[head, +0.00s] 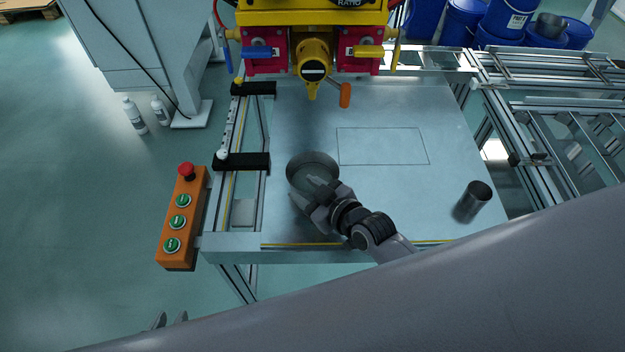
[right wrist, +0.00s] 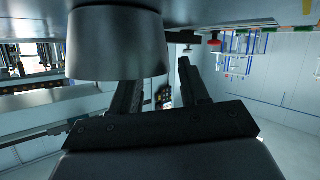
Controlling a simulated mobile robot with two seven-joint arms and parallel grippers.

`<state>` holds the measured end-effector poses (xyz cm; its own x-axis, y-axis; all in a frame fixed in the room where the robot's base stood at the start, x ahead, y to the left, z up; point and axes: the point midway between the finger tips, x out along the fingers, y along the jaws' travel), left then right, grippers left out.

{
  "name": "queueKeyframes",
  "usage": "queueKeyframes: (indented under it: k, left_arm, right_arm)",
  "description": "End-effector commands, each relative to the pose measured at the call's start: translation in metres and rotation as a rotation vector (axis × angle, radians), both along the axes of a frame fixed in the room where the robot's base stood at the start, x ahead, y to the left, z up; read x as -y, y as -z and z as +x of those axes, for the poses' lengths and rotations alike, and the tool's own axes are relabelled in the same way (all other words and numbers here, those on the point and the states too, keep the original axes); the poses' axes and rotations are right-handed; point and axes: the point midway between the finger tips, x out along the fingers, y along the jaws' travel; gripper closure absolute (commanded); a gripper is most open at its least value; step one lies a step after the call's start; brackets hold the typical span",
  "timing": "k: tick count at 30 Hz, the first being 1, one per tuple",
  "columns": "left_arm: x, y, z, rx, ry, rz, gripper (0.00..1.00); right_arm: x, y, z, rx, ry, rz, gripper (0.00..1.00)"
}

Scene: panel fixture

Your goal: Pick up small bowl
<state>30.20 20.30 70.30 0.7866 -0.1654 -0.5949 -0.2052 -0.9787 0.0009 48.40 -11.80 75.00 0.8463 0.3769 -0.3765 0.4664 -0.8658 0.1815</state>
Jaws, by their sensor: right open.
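The small bowl (head: 306,160) is dark grey and round and stands on the metal table, left of its middle in the head view. My right gripper (head: 304,190) is at the bowl's near side with its fingers apart. One finger overlaps the bowl and the other lies at its near left edge. In the right wrist view, which is upside down, the bowl (right wrist: 117,45) is large, and the fingers (right wrist: 160,82) are spread, one tip meeting the bowl's rim in the picture. I cannot tell whether they touch.
A dark metal cup (head: 478,197) stands at the table's right. An orange button box (head: 182,222) is fixed at the left edge. A yellow and red fixture (head: 313,50) overhangs the back, with an orange handle (head: 345,95). The table's marked rectangle (head: 382,146) is bare.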

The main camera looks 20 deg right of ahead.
Motion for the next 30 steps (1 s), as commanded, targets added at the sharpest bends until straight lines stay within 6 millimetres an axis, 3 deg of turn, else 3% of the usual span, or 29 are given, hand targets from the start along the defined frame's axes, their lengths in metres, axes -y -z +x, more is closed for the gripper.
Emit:
queueKeyframes:
  k: [5, 9, 30]
  left_arm:
    - [0.0, -0.0001, 0.0, 0.0, 0.0, 0.0, 0.67]
    - [0.0, -0.0001, -0.0001, 0.0, 0.0, 0.0, 0.67]
    - [-0.0003, 0.0002, -0.0001, 0.0, -0.001, 0.001, 0.67]
  right_arm:
    - [-0.0002, -0.0002, -0.0002, 0.0, 0.0, 0.0, 0.58]
    - [-0.0001, 0.0, -0.0004, -0.002, 0.0, 0.001, 1.0]
    - [0.0009, 0.0035, -0.002, -0.009, 0.0, -0.003, 1.0]
